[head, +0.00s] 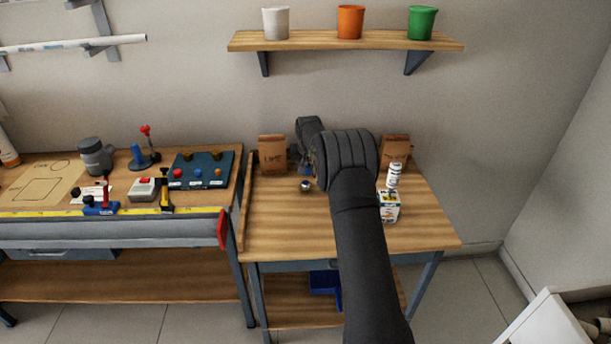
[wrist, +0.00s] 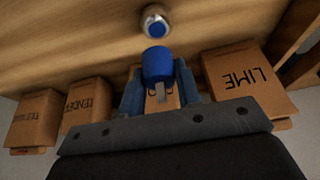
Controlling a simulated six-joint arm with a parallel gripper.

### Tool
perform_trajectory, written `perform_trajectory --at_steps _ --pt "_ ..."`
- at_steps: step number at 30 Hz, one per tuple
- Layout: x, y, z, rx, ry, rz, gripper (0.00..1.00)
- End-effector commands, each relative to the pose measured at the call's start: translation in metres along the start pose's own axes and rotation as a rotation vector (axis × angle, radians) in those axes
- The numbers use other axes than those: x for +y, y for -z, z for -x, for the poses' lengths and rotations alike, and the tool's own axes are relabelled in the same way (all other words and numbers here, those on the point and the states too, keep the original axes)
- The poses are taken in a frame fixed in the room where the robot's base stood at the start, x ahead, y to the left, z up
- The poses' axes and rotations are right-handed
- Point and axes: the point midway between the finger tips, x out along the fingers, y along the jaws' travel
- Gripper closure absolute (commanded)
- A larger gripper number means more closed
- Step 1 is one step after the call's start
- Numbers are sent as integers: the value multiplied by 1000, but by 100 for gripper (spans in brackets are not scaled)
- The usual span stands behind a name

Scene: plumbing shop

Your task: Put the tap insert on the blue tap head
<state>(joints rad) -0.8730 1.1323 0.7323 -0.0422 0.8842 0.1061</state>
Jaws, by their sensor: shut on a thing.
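The tap insert (wrist: 157,64), a blue cylinder with a grey stem, is held between the blue fingers of my gripper (wrist: 159,78) in the wrist view. Its blue end points up in the picture, toward the tap head. The blue tap head (wrist: 155,22), a round chrome piece with a blue centre, stands on the wooden table just beyond the insert, with a gap showing between them. In the head view the tap head (head: 305,185) is on the table, left of my arm. My gripper's fingers and the insert are mostly hidden behind my wrist there.
Brown boxes stand at the table's back, one marked LIME (wrist: 250,85); in the head view one box (head: 272,155) is left of my wrist. A white bottle (head: 394,176) and small carton (head: 389,206) stand right of my arm. The table (head: 275,225) is clear in front.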

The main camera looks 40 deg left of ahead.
Motion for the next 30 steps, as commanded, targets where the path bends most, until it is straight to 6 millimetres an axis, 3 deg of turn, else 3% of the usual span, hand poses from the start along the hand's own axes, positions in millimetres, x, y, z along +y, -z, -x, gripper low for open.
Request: perform_trajectory --at_steps 5,12,23,24,27,30 --pt "-5 -1 -9 0 0 0 91" --pt "-4 -14 -39 -1 0 0 91" --pt "-4 -16 -43 0 0 0 91" --pt "-4 -16 -43 1 0 0 65" --pt "-4 -16 -43 1 0 0 47" --pt "-4 -16 -43 1 0 0 47"
